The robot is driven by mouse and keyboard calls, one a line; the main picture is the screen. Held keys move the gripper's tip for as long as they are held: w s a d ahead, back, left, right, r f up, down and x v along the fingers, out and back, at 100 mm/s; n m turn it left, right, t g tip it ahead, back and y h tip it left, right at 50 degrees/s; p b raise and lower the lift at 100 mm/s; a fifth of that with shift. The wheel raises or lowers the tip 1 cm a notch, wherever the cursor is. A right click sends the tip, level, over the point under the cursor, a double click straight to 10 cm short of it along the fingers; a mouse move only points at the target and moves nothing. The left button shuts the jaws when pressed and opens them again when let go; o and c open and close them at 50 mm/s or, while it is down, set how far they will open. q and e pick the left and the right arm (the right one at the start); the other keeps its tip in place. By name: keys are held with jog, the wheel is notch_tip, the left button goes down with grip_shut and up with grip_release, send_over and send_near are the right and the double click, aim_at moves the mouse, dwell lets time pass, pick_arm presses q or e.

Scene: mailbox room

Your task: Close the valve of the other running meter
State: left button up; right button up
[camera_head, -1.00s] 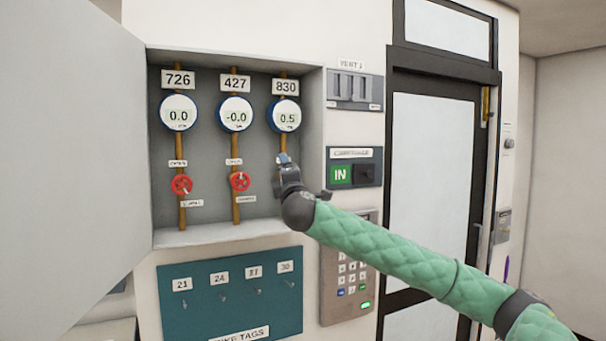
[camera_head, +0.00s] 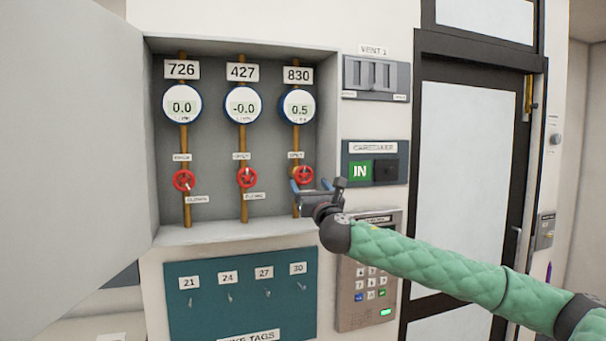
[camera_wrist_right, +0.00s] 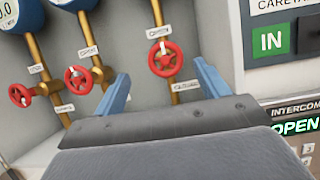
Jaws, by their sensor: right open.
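Three meters hang on copper pipes in an open wall cabinet. Meter 726 (camera_head: 182,104) reads 0.0, meter 427 (camera_head: 242,104) reads -0.0, and meter 830 (camera_head: 298,106) reads 0.5. Each has a red valve wheel below: under 726 (camera_head: 184,181), under 427 (camera_head: 247,178), and under 830 (camera_head: 303,175). My right gripper (camera_head: 305,186) is open and empty, just in front of and slightly below the 830 wheel. In the right wrist view that wheel (camera_wrist_right: 165,59) shows beyond and between the blue fingertips, apart from them. My left gripper is not in view.
The cabinet door (camera_head: 75,150) stands open at the left. A teal key-tag board (camera_head: 215,300) is below. A vent panel (camera_head: 376,77), caretaker panel (camera_head: 376,168) and intercom keypad (camera_head: 368,300) are right of the cabinet, close to my right arm.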

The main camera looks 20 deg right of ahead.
aim_at(304, 175)
jog(key=w+p, duration=0.1)
jog(key=w+d+r+p, duration=0.1)
jog(key=shift+w, duration=0.35)
jog(key=p+x, duration=0.1)
jog(key=x, duration=0.1)
jog(key=p+x, duration=0.1)
jog(key=x, duration=0.1)
jog(key=shift+a, duration=0.25)
jog(key=shift+w+d+p, duration=0.1)
jog(key=shift+w+p, duration=0.3)
jog(key=shift+w, duration=0.15)
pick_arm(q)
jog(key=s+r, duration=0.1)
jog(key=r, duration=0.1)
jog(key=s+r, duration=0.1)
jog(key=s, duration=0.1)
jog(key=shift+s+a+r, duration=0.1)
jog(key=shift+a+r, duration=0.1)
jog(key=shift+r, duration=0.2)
pick_arm(e)
jog(key=shift+c, duration=0.4)
jog(key=c, duration=0.9)
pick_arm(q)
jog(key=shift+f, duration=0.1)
